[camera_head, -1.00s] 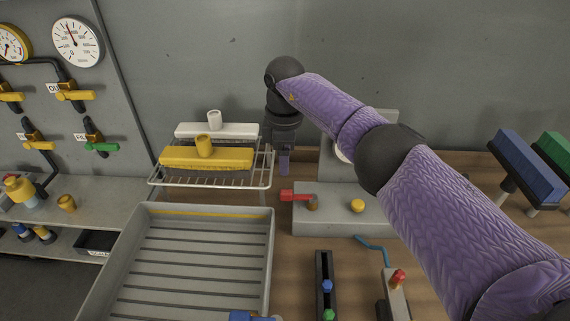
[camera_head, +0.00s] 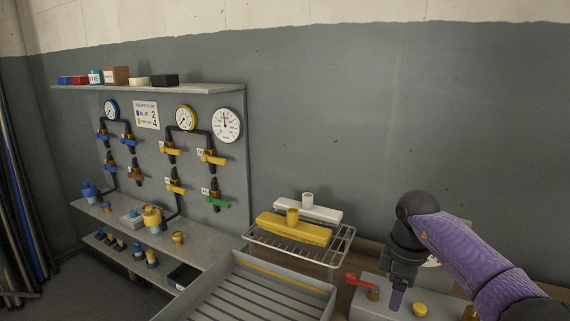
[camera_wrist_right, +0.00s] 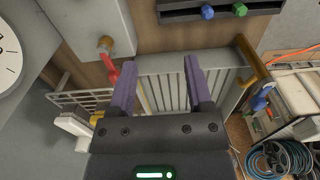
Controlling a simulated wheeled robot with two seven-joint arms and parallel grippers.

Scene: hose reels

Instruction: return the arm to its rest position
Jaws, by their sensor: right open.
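My right arm is purple with dark joints and comes in from the lower right of the head view. Its gripper (camera_head: 396,301) points down in front of a grey box, right of the red lever (camera_head: 358,281). In the right wrist view the two purple fingers of the gripper (camera_wrist_right: 158,76) stand apart with nothing between them. The red lever (camera_wrist_right: 113,72) shows there just left of the fingers, and slatted tray bars show beyond them. My left gripper is in neither view.
A wire rack (camera_head: 349,236) holds a yellow brush head (camera_head: 290,231) and a white one (camera_head: 312,212). A slatted grey tray (camera_head: 325,302) stands in front. The grey box carries a yellow knob (camera_head: 420,309). A valve panel with gauges (camera_head: 226,124) is at left.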

